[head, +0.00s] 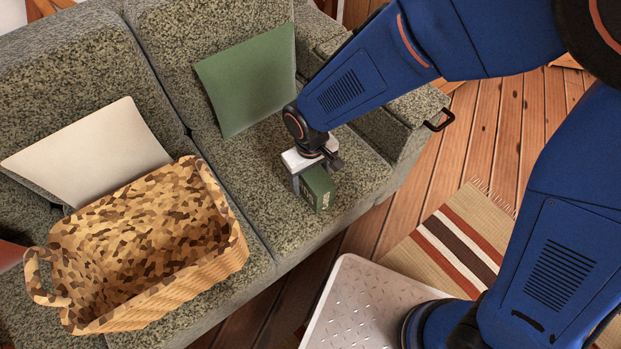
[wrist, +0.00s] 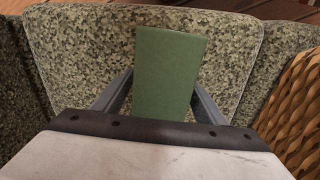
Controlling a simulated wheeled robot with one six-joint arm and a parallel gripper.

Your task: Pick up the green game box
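The green game box (head: 319,188) is on the right seat cushion of the sofa, near its front edge. My gripper (head: 309,168) is right over it, pointing down, with a finger at the box's side. In the wrist view the box (wrist: 169,75) shows as a plain green face between the two fingers of my gripper (wrist: 164,88). The fingers look spread, with a narrow gap beside the box near the palm. Contact at the fingertips is hard to tell. The box appears to rest on the cushion; its underside is hidden.
A woven basket (head: 215,262) stands on the sofa (head: 262,180) to the left. A white cushion (head: 95,150) and a green cushion (head: 250,80) lean on the backrest. A striped rug (head: 455,250) lies on the wooden floor at right.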

